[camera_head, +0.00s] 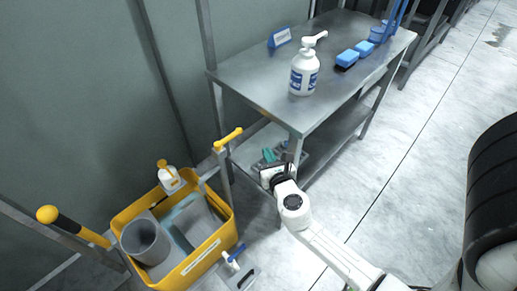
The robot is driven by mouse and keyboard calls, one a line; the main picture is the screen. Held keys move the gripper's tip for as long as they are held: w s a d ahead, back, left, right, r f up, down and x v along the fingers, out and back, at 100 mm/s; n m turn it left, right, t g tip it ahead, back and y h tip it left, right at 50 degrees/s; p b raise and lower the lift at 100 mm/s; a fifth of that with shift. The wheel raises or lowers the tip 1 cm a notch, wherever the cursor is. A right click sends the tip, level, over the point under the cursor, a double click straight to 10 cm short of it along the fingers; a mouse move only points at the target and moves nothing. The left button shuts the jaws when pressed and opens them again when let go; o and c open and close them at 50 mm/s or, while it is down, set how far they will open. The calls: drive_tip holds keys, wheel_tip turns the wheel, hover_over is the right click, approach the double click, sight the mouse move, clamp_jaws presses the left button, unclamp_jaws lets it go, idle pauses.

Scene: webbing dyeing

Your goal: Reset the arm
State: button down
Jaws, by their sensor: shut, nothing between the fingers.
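My arm reaches in from the lower right in the head view. My gripper (283,163) is at its far end, small in the picture, near the front leg of the steel table (255,82). It is below the tabletop's height in the picture and beside the lower shelf. The fingers are shut and hold nothing. Their exact distance from the table leg and shelf cannot be told.
A yellow cart (225,236) with a grey bucket (145,240) and a spray bottle (170,178) is at left.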

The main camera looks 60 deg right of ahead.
drive_tip(key=shift+s+a+r, duration=0.15)
drive_tip(key=shift+s+a, duration=0.05)
drive_tip(key=shift+s, duration=0.5)
drive_tip(key=shift+r, duration=0.1)
drive_tip(key=s+r+m+g+p, duration=0.35)
drive_tip(key=s+m+g, duration=0.2)
drive_tip(key=m, duration=1.05)
drive_tip(key=s+a+m+g+y+p, duration=0.1)
drive_tip(key=s+a+m+g+y, duration=0.1)
drive_tip(key=a+m+y, duration=0.3)
drive_tip(key=s+a+f+m+g+y+p, duration=0.1)
drive_tip(key=a+m+y, duration=0.5)
drive_tip(key=a, duration=0.7)
drive_tip(key=s+g+p, duration=0.1)
drive_tip(key=s, duration=0.1)
drive_tip(key=shift+s+a+g, duration=0.2)
drive_tip(key=shift+s+g, duration=0.15)
drive_tip(key=shift+s, duration=0.05)
